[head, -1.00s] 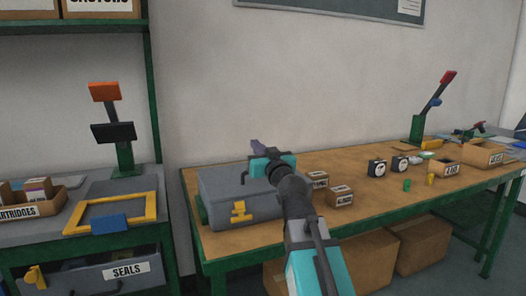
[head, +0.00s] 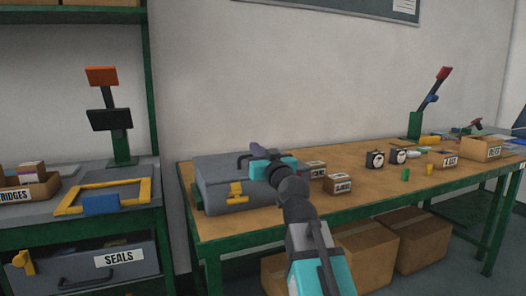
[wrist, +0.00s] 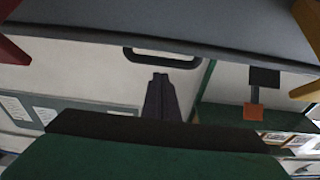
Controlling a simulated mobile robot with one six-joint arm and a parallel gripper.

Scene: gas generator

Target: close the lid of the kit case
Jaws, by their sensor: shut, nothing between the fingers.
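The kit case (head: 222,193) is a grey box with a yellow latch (head: 236,193) on its front, at the left end of the workbench. Its grey lid (head: 215,165) lies over the box and looks about level; I cannot tell whether a thin gap is left. My gripper (head: 246,158) is just above the lid, partly hiding its right side. In the wrist view, its dark fingers (wrist: 160,97) are together and empty. A grey surface, seemingly the lid (wrist: 190,22), spans the top of that upside-down view, with a black handle (wrist: 160,58) at its edge.
Small labelled boxes (head: 338,183) and gauges (head: 376,159) stand right of the case. A yellow frame (head: 75,200) lies on the left bench, below an orange-topped stand (head: 103,77). Bare bench top (head: 290,215) lies in front of the case.

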